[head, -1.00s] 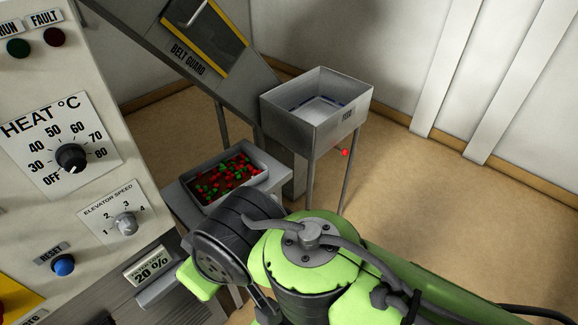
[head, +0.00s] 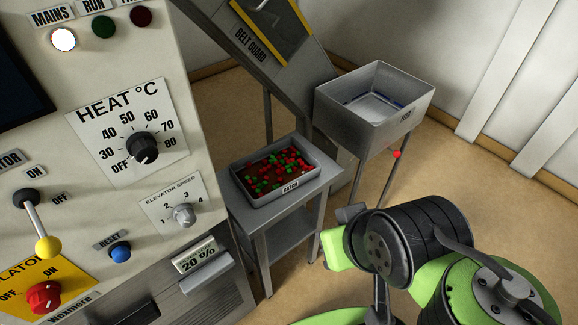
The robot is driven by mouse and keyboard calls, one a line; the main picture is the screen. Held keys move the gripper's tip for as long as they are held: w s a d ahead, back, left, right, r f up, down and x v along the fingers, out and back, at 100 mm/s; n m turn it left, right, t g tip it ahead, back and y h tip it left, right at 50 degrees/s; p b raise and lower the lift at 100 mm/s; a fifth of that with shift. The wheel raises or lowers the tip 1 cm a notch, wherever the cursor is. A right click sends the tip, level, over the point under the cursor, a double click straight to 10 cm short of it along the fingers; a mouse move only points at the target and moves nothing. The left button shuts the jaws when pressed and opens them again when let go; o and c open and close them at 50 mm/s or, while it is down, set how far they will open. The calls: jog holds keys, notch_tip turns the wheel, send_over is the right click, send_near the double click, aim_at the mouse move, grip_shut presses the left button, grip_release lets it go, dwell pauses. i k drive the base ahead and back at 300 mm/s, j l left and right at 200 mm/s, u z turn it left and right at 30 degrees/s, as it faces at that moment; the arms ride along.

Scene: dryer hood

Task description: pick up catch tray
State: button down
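My green and black arm (head: 400,245) is at the lower right, to the right of the stand and apart from the tray. My gripper's fingertips cannot be made out, so whether it is open or shut does not show.
The feed hopper (head: 390,115) stands on legs behind and right of the tray, with a red knob (head: 397,154) below. The sloping belt guard (head: 268,35) rises behind the tray. The control panel (head: 110,215) fills the left. Open floor (head: 470,190) lies to the right.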

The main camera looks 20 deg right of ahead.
aim_at(266, 175)
jog(key=l+u, duration=1.45)
jog(key=k+l+u, duration=0.15)
jog(key=l+u, duration=0.25)
jog(key=k+l+u, duration=0.2)
jog(key=l+u, duration=0.15)
jog(key=k+l+u, duration=0.2)
jog(key=l+u, duration=0.2)
jog(key=k+l+u, duration=0.2)
jog(key=u, duration=0.2)
jog(key=l+u, duration=0.5)
jog(key=k+l+u, duration=0.2)
jog(key=l+u, duration=0.25)
